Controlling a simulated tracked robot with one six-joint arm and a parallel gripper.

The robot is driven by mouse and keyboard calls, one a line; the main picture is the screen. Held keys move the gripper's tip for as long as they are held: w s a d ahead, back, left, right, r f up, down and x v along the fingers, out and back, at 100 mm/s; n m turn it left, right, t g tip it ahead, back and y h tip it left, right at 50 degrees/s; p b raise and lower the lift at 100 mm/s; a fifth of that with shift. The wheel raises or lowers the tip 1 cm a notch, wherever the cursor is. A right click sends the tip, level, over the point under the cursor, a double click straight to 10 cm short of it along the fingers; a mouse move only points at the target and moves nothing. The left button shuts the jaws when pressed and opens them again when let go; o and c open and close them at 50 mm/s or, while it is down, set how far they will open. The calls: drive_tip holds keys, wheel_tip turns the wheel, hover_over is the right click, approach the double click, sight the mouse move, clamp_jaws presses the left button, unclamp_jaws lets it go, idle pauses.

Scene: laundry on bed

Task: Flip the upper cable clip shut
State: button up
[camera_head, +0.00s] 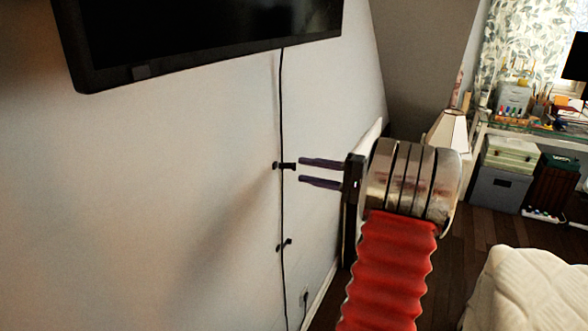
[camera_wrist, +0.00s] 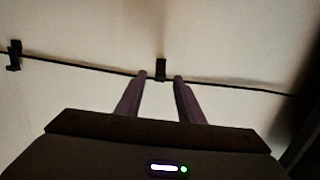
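The upper cable clip (camera_head: 288,166) is a small black piece on the pale wall, with the thin black cable (camera_head: 282,210) running down past it. My gripper (camera_head: 300,170) points left at this clip, its two dark purple fingers apart and empty. In the wrist view the upper clip (camera_wrist: 161,68) stands just ahead of the gap between the fingertips (camera_wrist: 161,77). I cannot tell whether the fingers touch it, nor clearly how its flap stands. The lower clip (camera_head: 285,245) sits further down the cable and shows at the left of the wrist view (camera_wrist: 14,55).
A black screen (camera_head: 200,35) hangs on the wall above the clips. A wall socket (camera_head: 304,295) is low near the cable. A cream-covered bed (camera_head: 525,295) is at lower right, and a cluttered desk (camera_head: 530,125) stands behind. The wall left of the cable is bare.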

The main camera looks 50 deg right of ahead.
sight(294, 168)
drive_tip(key=x, duration=0.4)
drive_tip(key=shift+w+a, duration=0.15)
drive_tip(key=shift+w, duration=0.2)
drive_tip(key=shift+c, duration=0.4)
clamp_jaws()
